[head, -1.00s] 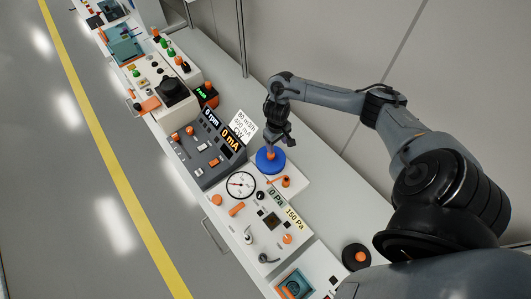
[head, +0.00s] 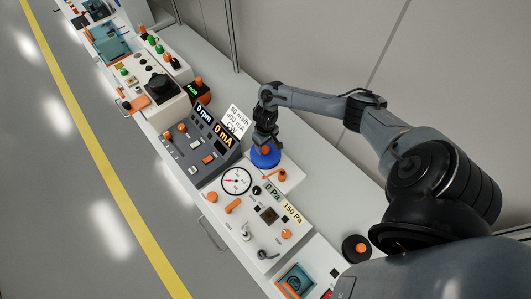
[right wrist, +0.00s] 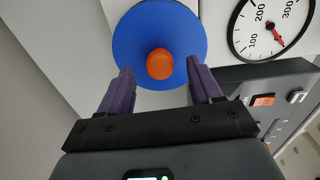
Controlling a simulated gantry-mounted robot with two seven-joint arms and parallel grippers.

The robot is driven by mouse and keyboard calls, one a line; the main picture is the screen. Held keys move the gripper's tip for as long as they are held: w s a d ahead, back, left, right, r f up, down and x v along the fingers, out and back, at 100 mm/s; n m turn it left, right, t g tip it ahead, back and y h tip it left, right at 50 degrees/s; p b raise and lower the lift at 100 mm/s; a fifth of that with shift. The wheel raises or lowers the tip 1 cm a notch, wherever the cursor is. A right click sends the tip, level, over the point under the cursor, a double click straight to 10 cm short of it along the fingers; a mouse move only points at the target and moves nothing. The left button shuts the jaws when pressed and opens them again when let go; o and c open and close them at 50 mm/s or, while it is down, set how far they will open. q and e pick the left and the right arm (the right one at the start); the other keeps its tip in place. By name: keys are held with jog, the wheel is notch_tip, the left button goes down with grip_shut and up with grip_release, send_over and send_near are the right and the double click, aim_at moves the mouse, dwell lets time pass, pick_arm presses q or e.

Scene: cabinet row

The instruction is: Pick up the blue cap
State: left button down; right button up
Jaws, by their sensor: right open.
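The blue cap (head: 268,160) is a round blue disc with an orange knob in its middle. It sits on the white panel just beyond the round gauge in the head view. In the right wrist view the cap (right wrist: 187,32) and its orange knob (right wrist: 160,63) lie at the top centre. My right gripper (head: 265,150) is above the cap and partly covers it in the head view. In the right wrist view its two purple fingers (right wrist: 162,82) are apart, one on each side below the knob, with nothing between them. My left gripper is not seen.
A round white gauge (head: 237,181) lies close to the cap. A grey sloped panel (head: 200,153) with orange buttons stands to the left. Orange handles (head: 276,175) and a white labelled card (head: 237,119) are nearby. A black disc with an orange knob (head: 355,248) lies lower right.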

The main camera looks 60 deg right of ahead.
jog(key=shift+f, duration=0.85)
grip_shut()
